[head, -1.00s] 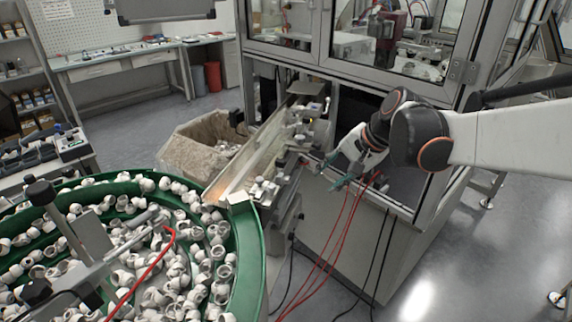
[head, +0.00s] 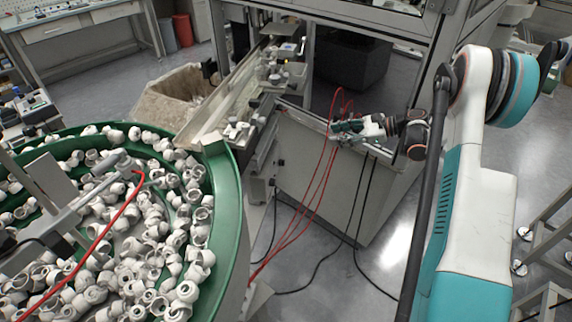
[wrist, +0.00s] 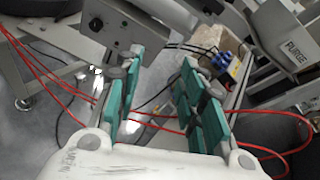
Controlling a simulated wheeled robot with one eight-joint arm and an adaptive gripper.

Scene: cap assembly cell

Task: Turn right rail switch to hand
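A grey box (wrist: 118,22) in the wrist view's upper left carries a small dark knob (wrist: 96,24), which may be the rail switch. Its markings and pointer direction are too small to read. My gripper (wrist: 160,75) has teal pads spread apart with nothing between them. The box lies beyond the left finger, which partly overlaps its lower edge. In the head view my gripper (head: 343,129) hangs at the cell's front edge, right of the inclined rail (head: 240,92). I cannot make out the switch in the head view.
Red hoses (head: 322,180) hang close beside my gripper and cross behind its fingers in the wrist view. A plate marked PURGE (wrist: 296,48) is at upper right. A green-rimmed bowl (head: 232,205) of white caps stands left.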

